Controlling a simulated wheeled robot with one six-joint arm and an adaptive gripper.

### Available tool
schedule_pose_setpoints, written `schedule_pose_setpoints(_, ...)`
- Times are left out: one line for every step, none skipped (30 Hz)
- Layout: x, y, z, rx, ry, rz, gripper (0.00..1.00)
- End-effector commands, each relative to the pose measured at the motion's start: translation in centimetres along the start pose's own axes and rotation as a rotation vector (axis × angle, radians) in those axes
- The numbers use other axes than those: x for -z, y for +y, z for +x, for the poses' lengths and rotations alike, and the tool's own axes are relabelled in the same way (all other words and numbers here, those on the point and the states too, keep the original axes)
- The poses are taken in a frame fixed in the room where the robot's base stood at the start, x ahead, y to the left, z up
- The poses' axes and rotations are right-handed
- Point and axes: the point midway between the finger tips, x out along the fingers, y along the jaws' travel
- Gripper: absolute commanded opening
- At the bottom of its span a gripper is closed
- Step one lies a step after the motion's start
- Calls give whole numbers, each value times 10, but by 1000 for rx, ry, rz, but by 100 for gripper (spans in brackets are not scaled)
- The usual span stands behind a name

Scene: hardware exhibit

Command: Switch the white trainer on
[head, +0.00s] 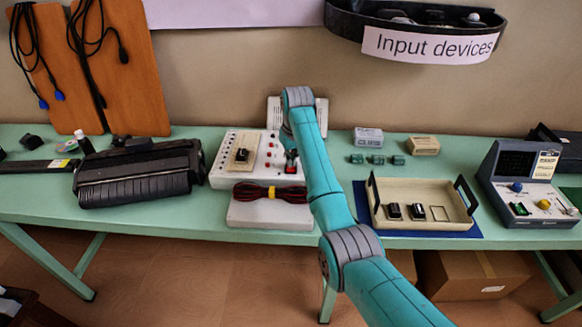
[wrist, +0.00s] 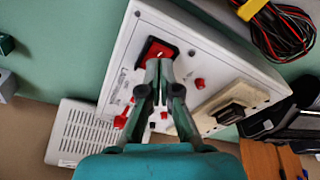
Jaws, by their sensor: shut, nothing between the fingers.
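The white trainer (head: 228,172) stands on the green table, left of my arm. It fills much of the wrist view (wrist: 215,55), with a sloping panel of red and black sockets. A red rocker switch in a black frame (wrist: 154,46) sits near one edge of the panel; it also shows in the head view (head: 291,168). My gripper (wrist: 165,62) is shut and empty, its fingertips right at the lower edge of the switch. I cannot tell whether they touch it or which way the rocker is set. My arm hides part of the trainer's right side in the head view.
A light box with red and black leads (head: 270,213) lies in front of the trainer. A dark ribbed case (head: 135,175) is to its left. A beige tray (head: 430,230) with black parts and a grey-blue instrument (head: 525,185) are to the right.

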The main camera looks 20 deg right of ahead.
Motion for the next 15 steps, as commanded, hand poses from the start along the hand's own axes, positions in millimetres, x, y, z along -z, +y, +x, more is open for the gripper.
schedule_pose_setpoints(0,0,1,0,0,0,0)
schedule_pose_setpoints(0,0,1,0,0,0,0)
schedule_pose_setpoints(0,0,2,0,0,0,0)
schedule_pose_setpoints(0,0,2,0,0,0,0)
schedule_pose_setpoints(0,0,2,0,0,0,0)
schedule_pose_setpoints(0,0,3,0,0,0,0)
schedule_pose_setpoints(0,0,3,0,0,0,0)
schedule_pose_setpoints(0,0,4,0,0,0,0)
schedule_pose_setpoints(-1,0,4,0,0,0,0)
schedule_pose_setpoints(-1,0,4,0,0,0,0)
schedule_pose_setpoints(-1,0,5,0,0,0,0)
schedule_pose_setpoints(-1,0,5,0,0,0,0)
schedule_pose_setpoints(-1,0,6,0,0,0,0)
schedule_pose_setpoints(-1,0,6,0,0,0,0)
schedule_pose_setpoints(-1,0,6,0,0,0,0)
